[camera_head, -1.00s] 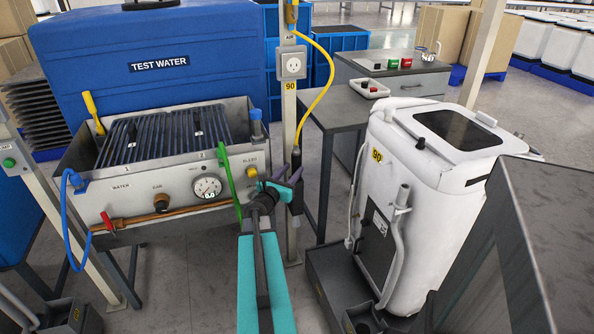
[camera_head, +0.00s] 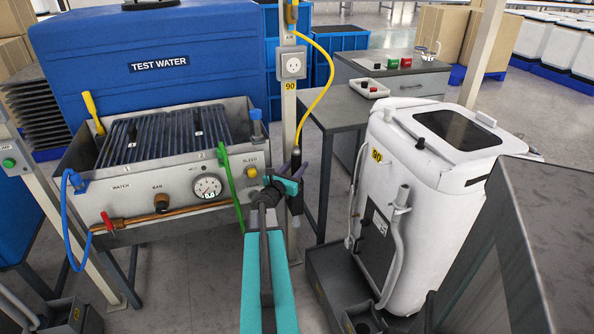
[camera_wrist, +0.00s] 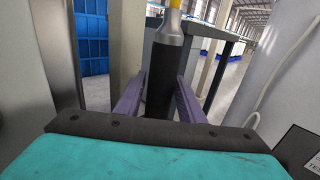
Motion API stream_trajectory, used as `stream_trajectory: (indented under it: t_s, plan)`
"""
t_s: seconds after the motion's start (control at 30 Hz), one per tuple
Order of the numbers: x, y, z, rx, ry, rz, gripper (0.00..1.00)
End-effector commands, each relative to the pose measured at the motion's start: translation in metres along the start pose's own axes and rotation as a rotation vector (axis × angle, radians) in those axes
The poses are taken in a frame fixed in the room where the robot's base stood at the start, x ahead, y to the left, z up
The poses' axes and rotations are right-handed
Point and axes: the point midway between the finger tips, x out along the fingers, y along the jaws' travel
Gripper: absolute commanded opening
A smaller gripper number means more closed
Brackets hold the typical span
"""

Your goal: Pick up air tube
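The air tube is a yellow coiling hose (camera_head: 328,75) that hangs from the top of a pale post and ends in a black cylindrical handle (camera_head: 296,200) with a grey metal collar. In the wrist view the handle (camera_wrist: 162,85) stands upright between the two purple fingers of my gripper (camera_wrist: 161,88). The fingers are apart, one on each side of it, and I see no clear grip on it. In the head view my gripper (camera_head: 297,170) is at the upper part of the handle, which it partly hides.
At the right stand a white machine (camera_head: 430,200) and a grey table (camera_head: 345,110).

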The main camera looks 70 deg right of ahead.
Motion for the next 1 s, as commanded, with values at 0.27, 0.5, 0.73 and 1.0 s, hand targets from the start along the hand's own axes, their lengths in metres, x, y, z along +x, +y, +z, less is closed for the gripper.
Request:
stream_trajectory:
  t_s: [0.27,0.5,0.73,1.0]
  plan:
    - [0.027,0.001,-0.001,0.001,0.000,0.000,0.36]
    - [0.033,0.000,-0.001,0.000,0.000,0.000,0.36]
    - [0.032,0.000,-0.001,0.000,0.000,0.001,0.36]
    - [0.032,0.000,-0.001,0.000,0.000,0.000,0.30]
